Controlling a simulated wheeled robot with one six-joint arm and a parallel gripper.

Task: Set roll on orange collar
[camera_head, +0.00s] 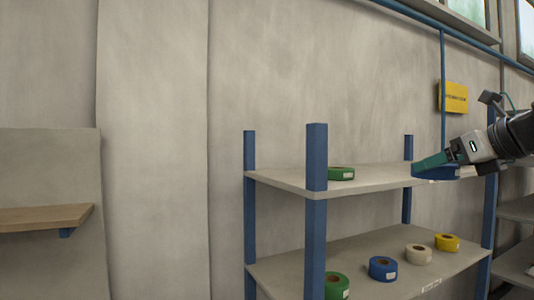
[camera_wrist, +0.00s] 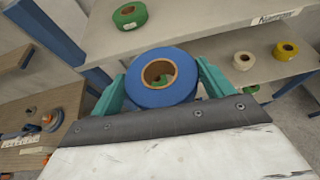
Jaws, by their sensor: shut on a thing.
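My gripper (camera_wrist: 161,82) is shut on a blue roll (camera_wrist: 161,97) with a brown cardboard core, one teal finger on each side of it. The roll's round face and open core look towards the wrist camera. In the head view my gripper (camera_head: 435,163) is at the right, by the upper shelf's right part, with the blue roll (camera_head: 440,173) beneath its teal fingers. I cannot tell there whether the roll touches the shelf. I cannot clearly make out an orange collar in either view.
A green roll (camera_head: 341,174) lies on the upper shelf (camera_head: 290,178). Green (camera_head: 336,286), blue (camera_head: 383,268), white (camera_head: 418,254) and yellow (camera_head: 447,242) rolls lie on the lower shelf. Blue posts (camera_head: 316,215) frame the rack. A wooden surface (camera_wrist: 45,115) bears small dark items.

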